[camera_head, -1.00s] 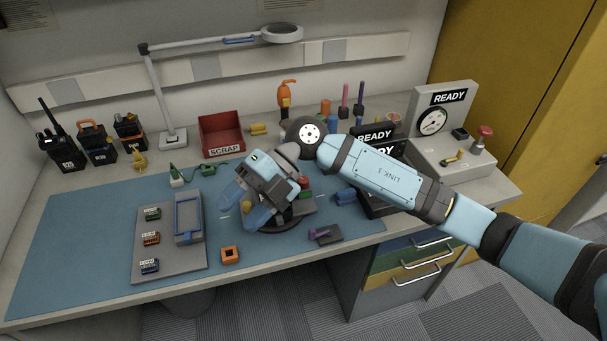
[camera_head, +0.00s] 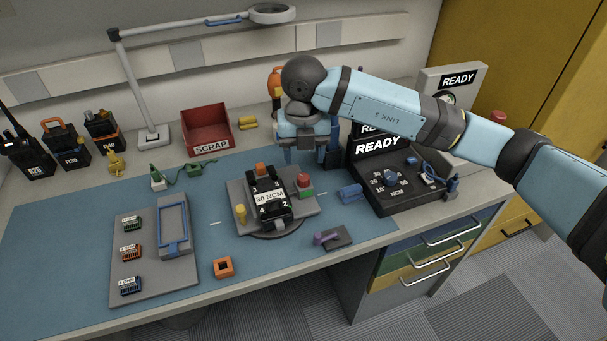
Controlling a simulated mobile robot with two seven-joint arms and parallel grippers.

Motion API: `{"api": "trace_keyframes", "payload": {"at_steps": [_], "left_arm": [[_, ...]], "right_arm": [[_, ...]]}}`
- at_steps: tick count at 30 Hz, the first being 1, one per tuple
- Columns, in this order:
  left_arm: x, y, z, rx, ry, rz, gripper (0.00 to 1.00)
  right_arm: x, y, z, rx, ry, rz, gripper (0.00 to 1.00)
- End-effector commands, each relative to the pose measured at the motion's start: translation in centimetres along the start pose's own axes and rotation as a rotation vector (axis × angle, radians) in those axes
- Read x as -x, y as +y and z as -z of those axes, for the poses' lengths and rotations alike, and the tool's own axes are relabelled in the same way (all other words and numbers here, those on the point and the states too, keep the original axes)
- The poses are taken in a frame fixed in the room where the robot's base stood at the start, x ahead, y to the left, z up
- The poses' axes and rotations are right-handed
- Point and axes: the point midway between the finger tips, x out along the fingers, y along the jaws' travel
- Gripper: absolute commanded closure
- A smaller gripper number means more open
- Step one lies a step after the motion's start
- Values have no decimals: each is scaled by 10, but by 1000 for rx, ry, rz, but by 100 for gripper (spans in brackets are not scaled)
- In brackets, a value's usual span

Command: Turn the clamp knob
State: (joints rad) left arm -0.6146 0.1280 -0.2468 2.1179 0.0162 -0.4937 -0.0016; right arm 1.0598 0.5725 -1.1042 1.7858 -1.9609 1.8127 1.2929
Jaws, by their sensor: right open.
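A black radio body (camera_head: 268,201) labelled 30 NCM sits on a grey fixture plate (camera_head: 302,208) over a round dark base on the blue mat. On the plate are a red knob on a green base (camera_head: 305,184), a yellow peg (camera_head: 240,214) and an orange piece (camera_head: 261,169) behind the radio. I cannot tell which of these is the clamp knob. My right gripper (camera_head: 306,158) is open and empty, with fingers pointing down behind the fixture, apart from the red knob in the picture. My left gripper is not in view.
A black READY console (camera_head: 400,198) with a blue dial stands right of the fixture. A purple-handled block (camera_head: 332,239), blue piece (camera_head: 351,193) and orange square (camera_head: 223,267) lie nearby. A parts tray (camera_head: 146,284) is left; a red SCRAP bin (camera_head: 207,130) is behind. The mat's left is clear.

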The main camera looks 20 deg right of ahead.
Motion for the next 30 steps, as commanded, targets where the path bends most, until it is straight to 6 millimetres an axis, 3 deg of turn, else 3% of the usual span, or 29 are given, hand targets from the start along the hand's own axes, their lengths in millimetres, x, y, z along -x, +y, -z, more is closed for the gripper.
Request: {"api": "trace_keyframes", "payload": {"at_steps": [3, 9, 22, 28, 30], "left_arm": [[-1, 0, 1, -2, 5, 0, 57], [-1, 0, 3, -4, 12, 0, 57], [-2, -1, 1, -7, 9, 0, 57], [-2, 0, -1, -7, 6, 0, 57], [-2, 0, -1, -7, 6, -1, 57]], "right_arm": [[-26, 0, 1, 1, 3, 1, 44], [-54, 0, 1, 0, 2, -1, 44], [-63, 0, 0, 2, 0, -2, 44], [-63, 0, 0, 2, 1, -2, 88], [-63, 0, 0, 2, 1, -2, 93]]}}
